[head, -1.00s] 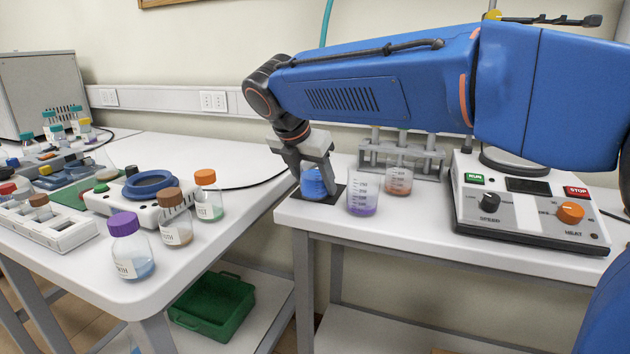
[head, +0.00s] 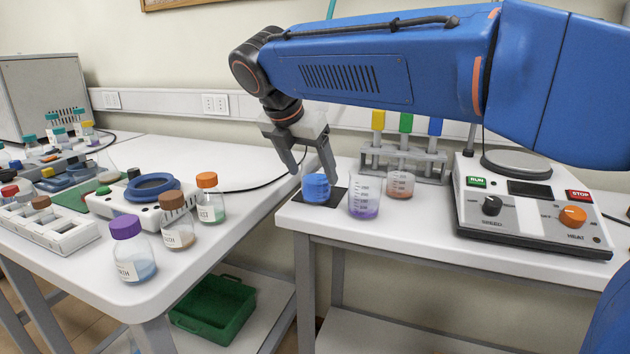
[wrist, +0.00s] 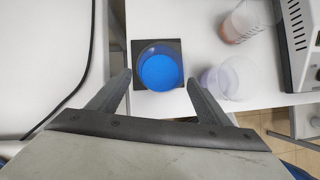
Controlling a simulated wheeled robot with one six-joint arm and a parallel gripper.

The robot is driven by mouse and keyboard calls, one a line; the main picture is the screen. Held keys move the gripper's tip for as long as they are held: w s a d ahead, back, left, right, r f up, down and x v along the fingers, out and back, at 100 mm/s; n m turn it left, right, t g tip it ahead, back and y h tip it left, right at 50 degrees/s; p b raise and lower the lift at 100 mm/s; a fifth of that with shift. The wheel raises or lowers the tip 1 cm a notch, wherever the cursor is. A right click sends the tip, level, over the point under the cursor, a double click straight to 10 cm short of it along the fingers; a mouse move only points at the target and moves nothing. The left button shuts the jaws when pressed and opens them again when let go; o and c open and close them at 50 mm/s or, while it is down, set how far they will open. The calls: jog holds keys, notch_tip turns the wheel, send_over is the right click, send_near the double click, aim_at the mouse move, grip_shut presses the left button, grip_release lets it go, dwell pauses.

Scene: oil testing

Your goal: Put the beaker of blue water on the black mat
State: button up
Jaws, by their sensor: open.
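The beaker of blue water (head: 316,187) stands upright on the black mat (head: 331,198) at the left end of the right-hand table. In the wrist view the beaker (wrist: 160,70) sits inside the dark square of the mat (wrist: 141,84).
A beaker with purple liquid (head: 364,199) stands just right of the mat. A beaker with orange liquid (head: 400,184), a tube rack (head: 432,166) and a hotplate stirrer (head: 530,215) are further right. Capped bottles (head: 132,250) stand on the left table, and a gap separates the tables.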

jog(key=v, duration=0.6)
jog(key=shift+r, duration=0.25)
jog(key=shift+s+a, duration=0.1)
jog(key=shift+s, duration=0.05)
